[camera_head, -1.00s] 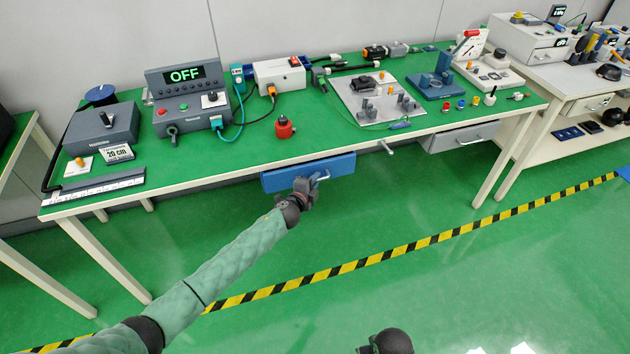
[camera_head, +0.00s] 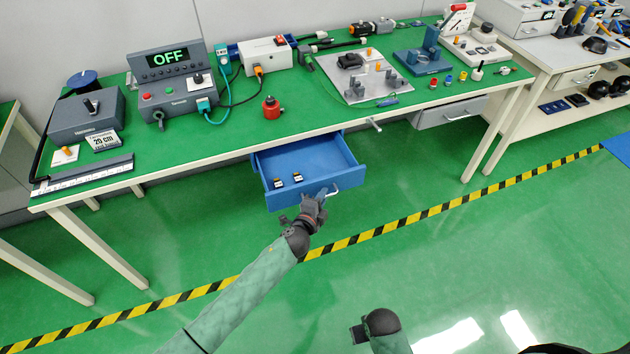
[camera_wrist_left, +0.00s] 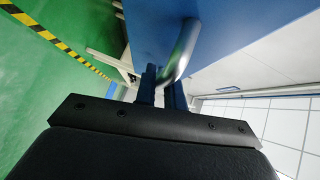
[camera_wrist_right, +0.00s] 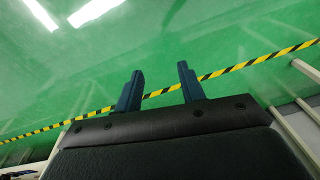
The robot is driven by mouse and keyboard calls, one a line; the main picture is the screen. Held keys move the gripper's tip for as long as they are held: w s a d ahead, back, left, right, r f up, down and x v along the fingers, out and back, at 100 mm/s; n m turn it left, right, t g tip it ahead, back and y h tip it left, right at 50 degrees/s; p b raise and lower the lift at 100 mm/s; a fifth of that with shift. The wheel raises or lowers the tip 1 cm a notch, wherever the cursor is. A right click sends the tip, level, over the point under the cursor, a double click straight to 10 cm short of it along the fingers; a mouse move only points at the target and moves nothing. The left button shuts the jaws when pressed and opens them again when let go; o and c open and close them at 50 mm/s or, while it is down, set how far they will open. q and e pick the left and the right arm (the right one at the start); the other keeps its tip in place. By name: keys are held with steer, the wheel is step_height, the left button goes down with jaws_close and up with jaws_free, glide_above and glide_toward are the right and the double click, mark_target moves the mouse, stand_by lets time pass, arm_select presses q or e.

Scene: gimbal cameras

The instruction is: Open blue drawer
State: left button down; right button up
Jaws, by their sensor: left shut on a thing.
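The blue drawer (camera_head: 312,162) under the green-topped workbench is pulled well out, and its inside shows. Two small dark and light items (camera_head: 287,180) lie in it near the front. My left gripper (camera_head: 318,196) is shut on the metal handle at the right part of the drawer's front. In the left wrist view, the fingers (camera_wrist_left: 162,92) close around the curved handle (camera_wrist_left: 181,52), with the blue front behind it. My right gripper (camera_wrist_right: 158,85) is open and empty in the right wrist view, above the green floor.
The workbench (camera_head: 230,135) carries a grey device reading OFF (camera_head: 168,82), a red round object (camera_head: 271,108) and several fixtures. A grey drawer (camera_head: 449,112) under its right part is shut. The floor in front, crossed by a yellow-black stripe (camera_head: 420,217), is clear.

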arm_select(q)
steer(key=s, duration=0.1)
steer(key=s+d, duration=0.1)
steer(key=s, duration=0.3)
steer(key=shift+s+d, duration=0.15)
steer(key=shift+d, duration=0.2)
arm_select(e)
steer(key=shift+w+r, duration=0.25)
steer(key=shift+r, duration=0.5)
steer(key=shift+s, duration=0.1)
arm_select(q)
steer(key=c, duration=1.5)
jaws_free()
arm_select(e)
steer(key=shift+f, duration=0.1)
